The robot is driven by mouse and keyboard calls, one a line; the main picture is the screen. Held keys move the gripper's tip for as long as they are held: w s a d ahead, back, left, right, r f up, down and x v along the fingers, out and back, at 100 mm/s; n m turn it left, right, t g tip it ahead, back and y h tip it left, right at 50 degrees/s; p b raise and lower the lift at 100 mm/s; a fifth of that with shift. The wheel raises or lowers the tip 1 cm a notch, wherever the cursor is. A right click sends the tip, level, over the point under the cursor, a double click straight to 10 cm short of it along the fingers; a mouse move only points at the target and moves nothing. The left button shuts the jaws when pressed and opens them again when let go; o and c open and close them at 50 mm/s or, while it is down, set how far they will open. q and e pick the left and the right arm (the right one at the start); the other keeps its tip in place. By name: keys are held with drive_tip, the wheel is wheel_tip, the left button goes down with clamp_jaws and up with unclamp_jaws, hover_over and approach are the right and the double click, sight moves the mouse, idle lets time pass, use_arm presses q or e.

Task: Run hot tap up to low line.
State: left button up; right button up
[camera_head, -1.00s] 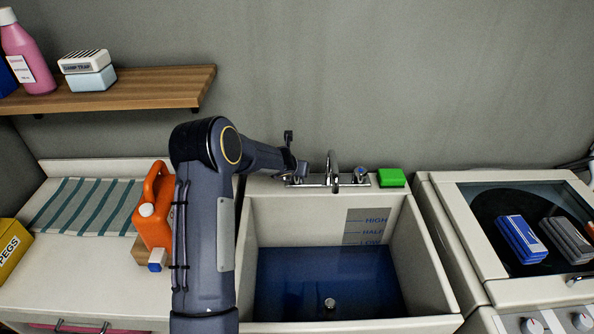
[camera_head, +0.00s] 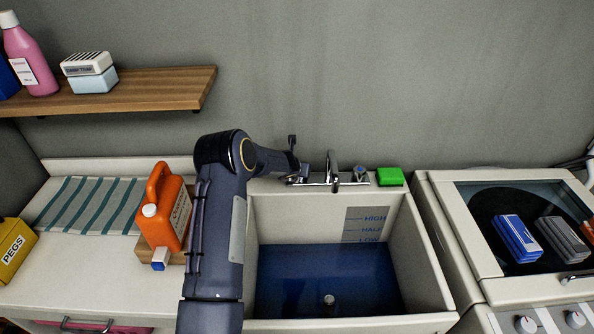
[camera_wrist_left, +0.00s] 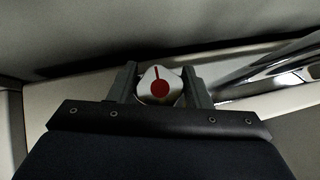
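The laundry sink (camera_head: 437,285) holds dark blue water (camera_head: 325,275). Its surface at the back wall lies about level with the LOW mark of the level scale (camera_head: 366,225); I cannot tell if it is exactly at the line. No stream shows below the spout (camera_head: 332,170). My left gripper (camera_head: 298,172) is at the left tap behind the sink. In the left wrist view, its fingers (camera_wrist_left: 160,88) are closed in on both sides of the hot tap knob (camera_wrist_left: 158,73), which has a red dot and line. The cold tap (camera_head: 360,172) has a blue mark. My right gripper is out of view.
A green sponge-like block (camera_head: 390,177) sits right of the taps. A shelf (camera_head: 150,92) is above left.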

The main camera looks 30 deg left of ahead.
use_arm(q)
drive_tip(key=shift+c, duration=0.9)
drive_tip(key=shift+m+h, duration=0.4)
drive_tip(key=shift+a+f+m+h, duration=0.1)
drive_tip(key=shift+m+h, duration=0.2)
drive_tip(key=shift+m, duration=0.2)
drive_tip(key=shift+d+m+h, duration=0.2)
drive_tip(key=shift+m+h, duration=1.3)
drive_tip(key=shift+m, duration=0.5)
drive_tip(key=o, duration=1)
